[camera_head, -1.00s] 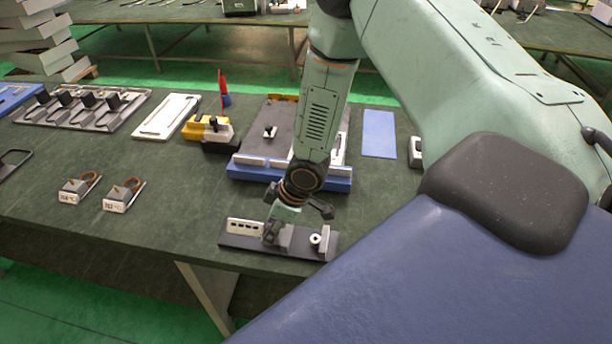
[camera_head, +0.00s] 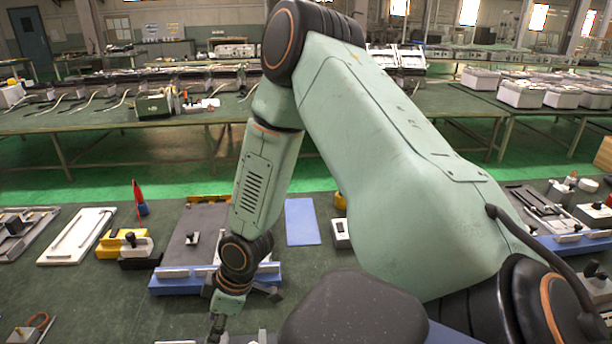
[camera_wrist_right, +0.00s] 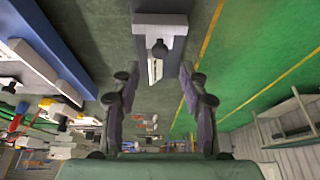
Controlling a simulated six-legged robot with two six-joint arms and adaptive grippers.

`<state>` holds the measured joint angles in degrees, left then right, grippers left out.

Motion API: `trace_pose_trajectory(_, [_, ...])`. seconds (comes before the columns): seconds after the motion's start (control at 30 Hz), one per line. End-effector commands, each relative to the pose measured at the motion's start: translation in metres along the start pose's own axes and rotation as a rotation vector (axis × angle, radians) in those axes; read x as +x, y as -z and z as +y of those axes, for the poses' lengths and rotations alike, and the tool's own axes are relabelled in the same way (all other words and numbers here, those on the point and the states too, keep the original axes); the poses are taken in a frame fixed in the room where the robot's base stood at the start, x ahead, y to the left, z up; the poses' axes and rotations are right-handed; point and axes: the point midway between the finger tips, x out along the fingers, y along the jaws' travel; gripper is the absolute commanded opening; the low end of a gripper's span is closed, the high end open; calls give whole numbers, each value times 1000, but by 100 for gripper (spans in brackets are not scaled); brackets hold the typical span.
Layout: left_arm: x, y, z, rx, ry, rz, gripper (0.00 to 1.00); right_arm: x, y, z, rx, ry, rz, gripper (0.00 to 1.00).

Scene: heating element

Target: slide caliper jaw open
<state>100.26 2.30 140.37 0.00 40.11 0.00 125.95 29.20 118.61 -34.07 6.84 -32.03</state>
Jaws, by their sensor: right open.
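What looks like the caliper fixture is a dark plate (camera_wrist_right: 175,58) at the top middle of the right wrist view. It carries a pale grey block (camera_wrist_right: 160,20), a round dark knob and a pale slotted strip (camera_wrist_right: 154,71). In the head view only a sliver of its pale part (camera_head: 178,342) shows at the bottom edge. My right gripper (camera_wrist_right: 162,78) is open, its two fingers on either side of the strip and knob line. Contact cannot be told. In the head view my right gripper (camera_head: 217,330) points down at the bottom edge. My left gripper is out of view.
A blue-edged fixture (camera_head: 172,281) stands just behind my right gripper. A yellow-and-black block (camera_head: 125,244), a white tray (camera_head: 76,236) and a flat blue plate (camera_head: 302,221) lie on the green table.

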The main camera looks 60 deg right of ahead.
Motion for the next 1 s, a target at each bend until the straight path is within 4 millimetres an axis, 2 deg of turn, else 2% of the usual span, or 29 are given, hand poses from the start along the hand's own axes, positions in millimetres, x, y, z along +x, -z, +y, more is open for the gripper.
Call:
trace_pose_trajectory(0.03, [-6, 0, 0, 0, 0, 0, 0, -5, -1, -4, 9, 4, -4, 44])
trace_pose_trajectory(0.3, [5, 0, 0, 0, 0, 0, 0, 22, -27, -40, 139, 26, -50, 44])
trace_pose_trajectory(1.0, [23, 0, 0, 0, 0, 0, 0, 61, -104, -123, 460, 5, -196, 44])
